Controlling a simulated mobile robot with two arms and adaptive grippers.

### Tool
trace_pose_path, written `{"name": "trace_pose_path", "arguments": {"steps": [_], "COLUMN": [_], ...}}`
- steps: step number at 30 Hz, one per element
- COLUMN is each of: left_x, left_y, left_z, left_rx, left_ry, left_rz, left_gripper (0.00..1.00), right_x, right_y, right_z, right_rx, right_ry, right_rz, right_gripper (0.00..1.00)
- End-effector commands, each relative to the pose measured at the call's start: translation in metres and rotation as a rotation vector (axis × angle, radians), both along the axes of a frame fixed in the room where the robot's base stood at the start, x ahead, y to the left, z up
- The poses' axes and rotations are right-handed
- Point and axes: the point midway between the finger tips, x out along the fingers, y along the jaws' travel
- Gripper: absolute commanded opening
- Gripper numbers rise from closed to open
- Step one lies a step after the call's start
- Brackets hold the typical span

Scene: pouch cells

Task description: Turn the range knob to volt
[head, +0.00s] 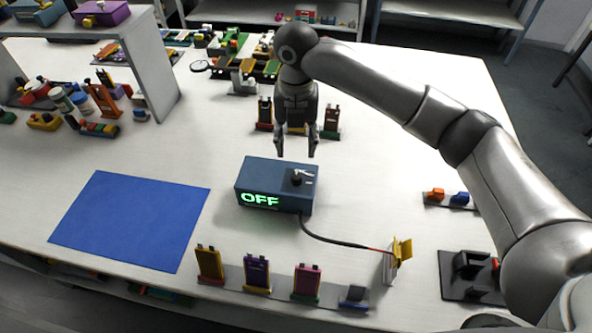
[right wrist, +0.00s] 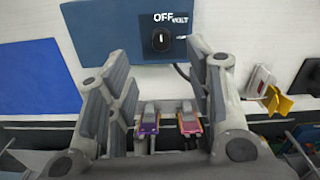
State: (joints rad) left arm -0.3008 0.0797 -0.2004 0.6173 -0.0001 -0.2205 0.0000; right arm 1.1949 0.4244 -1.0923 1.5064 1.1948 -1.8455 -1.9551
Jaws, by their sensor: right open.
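The blue meter box (head: 255,176) stands on the white table, and its green display (head: 260,199) reads OFF. The dark range knob (head: 297,178) is on its top face, near the right end. In the right wrist view the knob (right wrist: 161,40) has a white pointer line, with the labels OFF (right wrist: 163,17) and VOLT (right wrist: 180,17) beside it. The pointer looks turned toward OFF. My right gripper (head: 297,152) is open and empty, its fingers pointing down above and just behind the box, apart from the knob. My left gripper is not in view.
A black cable (head: 330,239) runs from the box to a yellow clip piece (head: 402,251) at right. Upright pouch cells (head: 257,273) stand in a front row; others (head: 331,121) stand behind the gripper. A blue mat (head: 130,220) lies left. Table around the box is clear.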

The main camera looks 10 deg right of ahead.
Motion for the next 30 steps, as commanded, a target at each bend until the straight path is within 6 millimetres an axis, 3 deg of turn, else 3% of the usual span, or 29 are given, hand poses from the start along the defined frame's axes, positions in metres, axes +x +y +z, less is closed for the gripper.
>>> {"name": "trace_pose_path", "arguments": {"steps": [16, 21, 30], "left_x": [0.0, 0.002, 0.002], "left_y": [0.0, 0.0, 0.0], "left_z": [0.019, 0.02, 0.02], "left_rx": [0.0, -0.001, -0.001], "left_ry": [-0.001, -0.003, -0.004], "left_rz": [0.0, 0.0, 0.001], "left_gripper": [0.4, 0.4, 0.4], "right_x": [-0.002, -0.001, -0.001], "right_y": [0.0, 0.0, 0.0], "right_z": [-0.089, -0.1, -0.103], "right_rx": [-0.001, -0.001, -0.001], "right_ry": [0.003, 0.0, 0.0], "right_rz": [-0.001, 0.001, 0.001], "right_gripper": [0.48, 0.48, 0.47]}}
